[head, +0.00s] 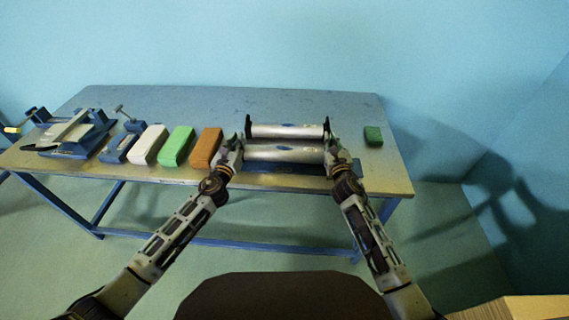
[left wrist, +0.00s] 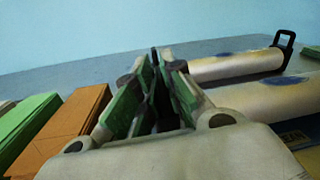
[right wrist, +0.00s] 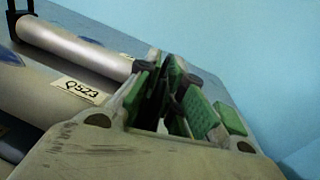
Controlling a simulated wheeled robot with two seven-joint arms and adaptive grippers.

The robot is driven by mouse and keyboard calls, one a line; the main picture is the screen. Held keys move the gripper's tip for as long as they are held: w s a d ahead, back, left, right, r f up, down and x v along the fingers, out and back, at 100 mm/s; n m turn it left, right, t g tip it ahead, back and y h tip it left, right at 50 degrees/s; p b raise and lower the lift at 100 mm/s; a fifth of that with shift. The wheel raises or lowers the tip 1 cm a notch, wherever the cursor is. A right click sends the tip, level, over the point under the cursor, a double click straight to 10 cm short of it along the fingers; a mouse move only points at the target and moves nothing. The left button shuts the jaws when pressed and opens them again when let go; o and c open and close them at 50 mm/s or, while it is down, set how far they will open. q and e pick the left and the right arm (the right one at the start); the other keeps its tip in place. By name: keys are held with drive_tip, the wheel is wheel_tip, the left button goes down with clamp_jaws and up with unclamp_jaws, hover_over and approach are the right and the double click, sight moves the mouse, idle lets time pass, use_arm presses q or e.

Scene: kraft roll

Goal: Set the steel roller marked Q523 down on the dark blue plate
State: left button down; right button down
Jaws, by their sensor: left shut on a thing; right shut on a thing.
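The steel roller marked Q523 (head: 285,153) lies level between my two grippers, the nearer of two steel rollers. Its Q523 label (right wrist: 80,90) shows in the right wrist view. My left gripper (head: 236,146) is shut at its left end and my right gripper (head: 334,149) at its right end. The dark end pieces between the fingers are mostly hidden.
A second steel roller (head: 287,131) with black end brackets lies just behind. Orange (head: 205,147), green (head: 178,146) and white (head: 149,144) blocks stand left, with blue clamp-like tools (head: 75,135) beyond. A small green block (head: 373,136) sits right. The table's back (head: 200,100) is clear.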

use_arm(q)
drive_tip(key=shift+d+f+b, duration=0.15)
drive_tip(key=shift+d+b, duration=0.05)
drive_tip(key=shift+b, duration=0.2)
use_arm(e)
drive_tip(key=shift+a+f, duration=0.15)
drive_tip(key=shift+f, duration=0.35)
use_arm(q)
drive_tip(key=c, duration=1.6)
unclamp_jaws()
drive_tip(key=shift+f, duration=0.1)
use_arm(e)
drive_tip(key=c, duration=1.6)
unclamp_jaws()
drive_tip(key=shift+s, duration=0.1)
use_arm(q)
drive_tip(key=shift+o, duration=0.4)
drive_tip(key=shift+a, duration=0.1)
use_arm(e)
drive_tip(key=shift+o, duration=0.4)
drive_tip(key=shift+r, duration=0.1)
use_arm(q)
drive_tip(key=shift+f, duration=0.1)
drive_tip(key=shift+s+a, duration=0.1)
drive_tip(key=shift+s, duration=0.1)
drive_tip(key=s+a, duration=0.2)
drive_tip(key=s, duration=0.9)
drive_tip(key=shift+s, duration=0.2)
drive_tip(key=shift+a, duration=0.1)
